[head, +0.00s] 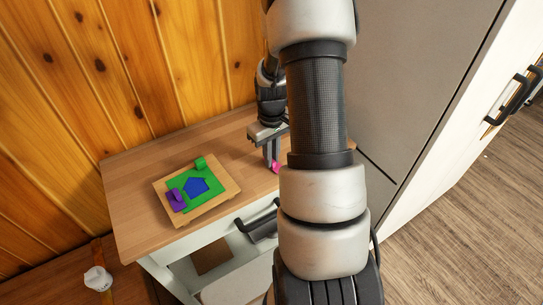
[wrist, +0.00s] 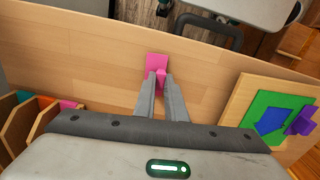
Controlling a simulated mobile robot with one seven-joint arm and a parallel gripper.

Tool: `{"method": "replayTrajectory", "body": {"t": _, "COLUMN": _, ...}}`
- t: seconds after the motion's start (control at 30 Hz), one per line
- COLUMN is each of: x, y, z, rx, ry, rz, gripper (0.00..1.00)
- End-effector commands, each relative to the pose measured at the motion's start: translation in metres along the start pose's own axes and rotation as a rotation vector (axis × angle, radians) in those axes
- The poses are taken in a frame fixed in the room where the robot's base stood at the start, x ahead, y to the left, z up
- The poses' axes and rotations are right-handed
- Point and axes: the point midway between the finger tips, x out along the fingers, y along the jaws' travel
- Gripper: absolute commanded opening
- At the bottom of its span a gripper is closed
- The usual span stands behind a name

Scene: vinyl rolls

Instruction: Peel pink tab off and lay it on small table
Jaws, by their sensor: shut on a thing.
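The pink tab (wrist: 157,64) is between the fingertips of my gripper (wrist: 161,84) in the wrist view, and the gripper is shut on it. In the head view a bit of the pink tab (head: 275,167) shows at the tip of my gripper (head: 270,158), over the right part of the small wooden-topped table (head: 140,170). Whether the tab touches the tabletop, I cannot tell. The wooden board (head: 226,193) on the table bears a green sheet (head: 211,201), a blue shape (head: 196,186) and a purple tab (head: 177,200). It is apart from the pink tab.
A wooden holder (wrist: 22,128) with colored pieces stands at the left in the wrist view. The table's drawer front has a dark handle (head: 256,224). A grey cabinet side (head: 415,70) rises at the right. Bare tabletop lies between the board and my gripper.

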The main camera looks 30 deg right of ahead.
Motion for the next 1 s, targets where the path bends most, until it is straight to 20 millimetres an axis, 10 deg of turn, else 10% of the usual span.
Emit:
{"method": "replayTrajectory", "body": {"t": 0.8, "x": 0.0048, "y": 0.0000, "z": 0.0001, "rx": 0.000, "ry": 0.000, "rz": 0.000, "gripper": 0.00}}
{"method": "replayTrajectory", "body": {"t": 0.9, "x": 0.0048, "y": -0.0001, "z": 0.0001, "rx": 0.000, "ry": 0.000, "rz": 0.000, "gripper": 0.28}}
{"method": "replayTrajectory", "body": {"t": 1.0, "x": 0.0048, "y": -0.0001, "z": 0.0001, "rx": 0.000, "ry": 0.000, "rz": 0.000, "gripper": 0.33}}
